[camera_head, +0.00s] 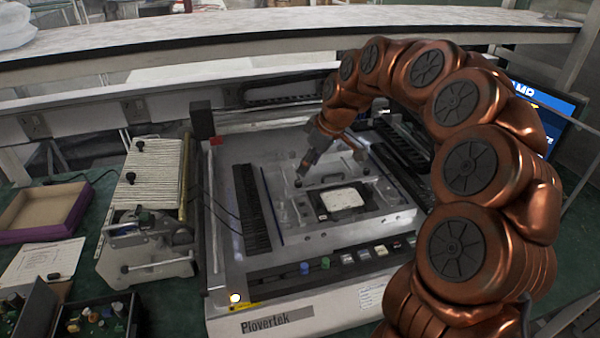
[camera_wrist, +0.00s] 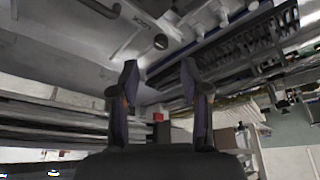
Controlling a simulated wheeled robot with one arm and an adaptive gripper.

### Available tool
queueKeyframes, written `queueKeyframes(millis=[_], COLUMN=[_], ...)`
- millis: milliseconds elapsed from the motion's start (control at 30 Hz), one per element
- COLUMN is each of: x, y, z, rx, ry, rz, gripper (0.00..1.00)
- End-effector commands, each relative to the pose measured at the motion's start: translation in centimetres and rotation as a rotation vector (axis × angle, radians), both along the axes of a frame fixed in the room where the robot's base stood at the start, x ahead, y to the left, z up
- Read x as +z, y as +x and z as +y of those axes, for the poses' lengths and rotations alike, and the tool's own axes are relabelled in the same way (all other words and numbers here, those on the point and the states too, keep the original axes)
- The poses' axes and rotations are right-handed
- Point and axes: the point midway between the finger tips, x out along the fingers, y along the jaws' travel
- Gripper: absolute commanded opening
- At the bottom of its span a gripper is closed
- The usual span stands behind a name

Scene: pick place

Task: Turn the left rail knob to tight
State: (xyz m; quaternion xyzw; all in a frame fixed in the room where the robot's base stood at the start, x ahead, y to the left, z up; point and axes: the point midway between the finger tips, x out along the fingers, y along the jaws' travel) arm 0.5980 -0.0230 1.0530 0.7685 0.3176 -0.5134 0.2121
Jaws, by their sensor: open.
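A flat grey plate (camera_head: 380,225) lies on the bed of the Plovertek machine. A small dark knob (camera_head: 298,183) sits at the plate's left rail, just below my gripper (camera_head: 303,172) in the head view. Another small dark knob (camera_head: 366,171) is at the right rail. In the wrist view my gripper (camera_wrist: 159,70) has its two fingers apart with nothing between them. A small dark round knob (camera_wrist: 161,41) shows beyond the fingertips, apart from them. I cannot tell how either knob is turned.
A white-topped block in a black frame (camera_head: 343,199) sits mid-plate. A black cable chain (camera_head: 251,210) runs along the left. A ribbed white unit (camera_head: 152,175) stands left of the machine. A shelf (camera_head: 250,40) crosses behind.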

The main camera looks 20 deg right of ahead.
Motion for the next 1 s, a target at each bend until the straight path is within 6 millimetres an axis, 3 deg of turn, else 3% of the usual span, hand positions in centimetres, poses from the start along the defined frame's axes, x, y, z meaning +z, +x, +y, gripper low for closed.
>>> queueKeyframes(millis=[400, 733, 1000], x=[-5.2, -5.9, -5.9], y=[1.4, 1.8, 1.7], z=[1.7, 1.9, 1.9], rx=[0.003, 0.001, 0.002], ry=[-0.001, 0.0, -0.001], rz=[0.006, -0.002, -0.001], gripper=[0.46, 0.46, 0.2])
